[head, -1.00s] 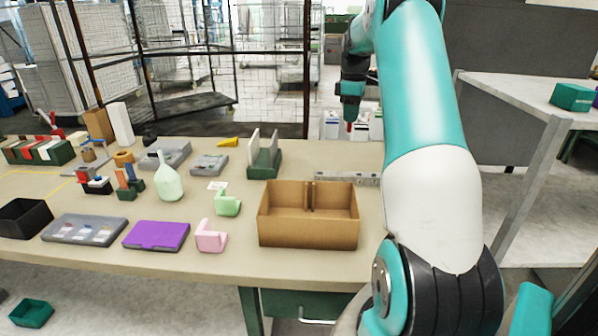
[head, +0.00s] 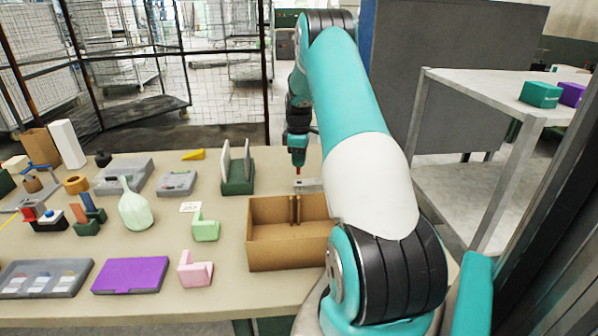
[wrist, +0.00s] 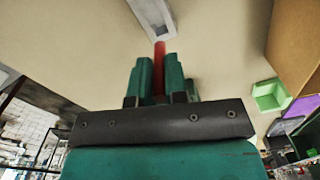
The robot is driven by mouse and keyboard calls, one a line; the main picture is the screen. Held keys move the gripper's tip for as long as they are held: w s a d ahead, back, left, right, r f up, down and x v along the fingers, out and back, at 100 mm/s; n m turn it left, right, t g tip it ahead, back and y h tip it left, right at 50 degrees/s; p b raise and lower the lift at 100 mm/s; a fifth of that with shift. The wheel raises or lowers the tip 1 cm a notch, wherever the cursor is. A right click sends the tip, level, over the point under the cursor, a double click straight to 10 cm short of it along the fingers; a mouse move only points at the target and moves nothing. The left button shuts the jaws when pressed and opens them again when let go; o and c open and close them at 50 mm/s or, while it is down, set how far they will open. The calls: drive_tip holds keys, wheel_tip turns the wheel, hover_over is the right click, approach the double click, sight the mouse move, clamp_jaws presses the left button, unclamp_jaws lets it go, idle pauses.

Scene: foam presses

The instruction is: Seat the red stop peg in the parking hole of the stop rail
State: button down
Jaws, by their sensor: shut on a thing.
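My gripper (head: 298,161) points down and is shut on the red stop peg (head: 298,171), whose red end sticks out below the fingers. In the wrist view the peg (wrist: 160,56) stands between the two teal fingers (wrist: 159,82). The grey stop rail (head: 308,185) lies on the table behind the cardboard box, its right part hidden by my arm. The peg's tip is close to the rail; I cannot tell whether they touch. In the wrist view one end of the rail (wrist: 148,12) shows beyond the peg's tip, with a dark recess in it.
The open cardboard box (head: 283,247) stands just in front of the rail. A green holder with upright plates (head: 238,182) stands to the rail's left.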

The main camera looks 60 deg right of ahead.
sight(299, 174)
drive_tip(key=shift+f+p, duration=0.5)
drive_tip(key=shift+f, duration=2.25)
